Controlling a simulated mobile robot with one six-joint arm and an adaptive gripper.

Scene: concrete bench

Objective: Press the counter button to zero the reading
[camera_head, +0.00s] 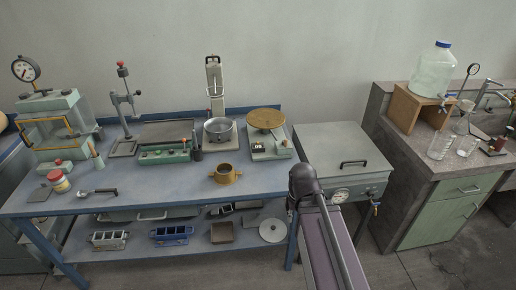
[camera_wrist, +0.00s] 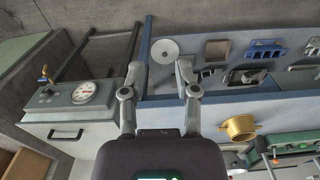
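I cannot make out a counter reading or its button for certain. A long green box (camera_head: 165,155) with small knobs and red parts sits mid-bench; part of it shows at the right of the wrist view (camera_wrist: 290,145). A green-based device (camera_head: 270,151) under a round tan pan stands to its right, with small controls on its front that are too small to read. My gripper (camera_wrist: 159,75) is open and empty, its two fingers apart, in the air near the bench's right front edge. In the head view my arm hides its fingers.
A brass ring (camera_head: 225,174) stands near the front of the blue bench (camera_head: 140,200). A lidded tank (camera_head: 345,155) with a dial gauge (camera_head: 340,196) adjoins the bench's right end. Moulds and a white disc (camera_head: 272,230) lie on the lower shelf.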

